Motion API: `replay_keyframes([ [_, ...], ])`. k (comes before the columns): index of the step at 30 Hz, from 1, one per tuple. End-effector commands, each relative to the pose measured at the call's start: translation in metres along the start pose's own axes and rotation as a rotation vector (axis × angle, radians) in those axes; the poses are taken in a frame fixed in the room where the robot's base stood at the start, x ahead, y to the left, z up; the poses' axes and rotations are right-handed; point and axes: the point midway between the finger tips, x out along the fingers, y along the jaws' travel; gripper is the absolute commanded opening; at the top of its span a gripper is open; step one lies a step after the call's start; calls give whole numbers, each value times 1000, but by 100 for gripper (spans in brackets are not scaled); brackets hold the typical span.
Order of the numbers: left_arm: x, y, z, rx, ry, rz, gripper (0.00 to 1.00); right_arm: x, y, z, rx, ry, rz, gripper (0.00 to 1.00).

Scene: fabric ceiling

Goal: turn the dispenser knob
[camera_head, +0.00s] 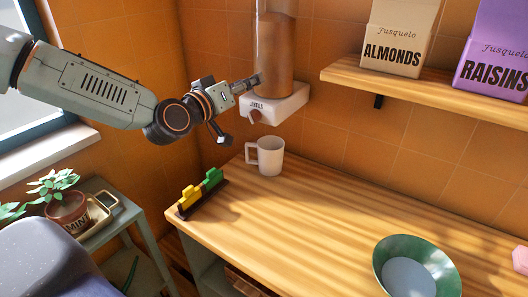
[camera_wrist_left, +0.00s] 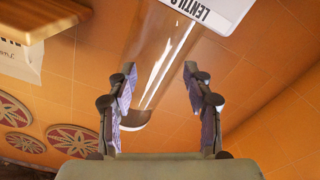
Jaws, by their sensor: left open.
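The lentil dispenser is on the tiled wall, with a clear brown-filled tube (camera_head: 275,55) above a white base (camera_head: 285,104) labelled LENTILS. Its small brown knob (camera_head: 255,116) shows at the base's lower front. My left gripper (camera_head: 248,84) is open, up and left of the knob, near the tube's lower left side. In the wrist view the picture is upside down: the open fingers (camera_wrist_left: 160,95) appear on either side of the tube (camera_wrist_left: 165,60), and the base (camera_wrist_left: 222,12) is at the top. The knob does not show there. I cannot tell whether the fingers touch the tube.
A white mug (camera_head: 271,156) stands on the wooden counter (camera_head: 300,215) below the dispenser. A yellow and green clip holder (camera_head: 202,192) is at the counter's left edge. A green bowl (camera_head: 425,255) is front right. A shelf (camera_head: 430,88) with boxes is right of the dispenser.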

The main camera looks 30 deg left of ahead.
Motion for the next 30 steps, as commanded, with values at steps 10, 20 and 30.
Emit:
replay_keyframes([
  [10, -16, -31, 30, -101, -42, -62, 52, -15, 0, 0, 0, 0, 0, 40],
  [20, -69, -56, 82, -111, -31, -55, 52, -37, 0, 0, 0, 0, 0, 40],
  [30, -65, -45, 80, 7, 0, 4, 52, -26, 0, 0, 0, 0, 0, 40],
])
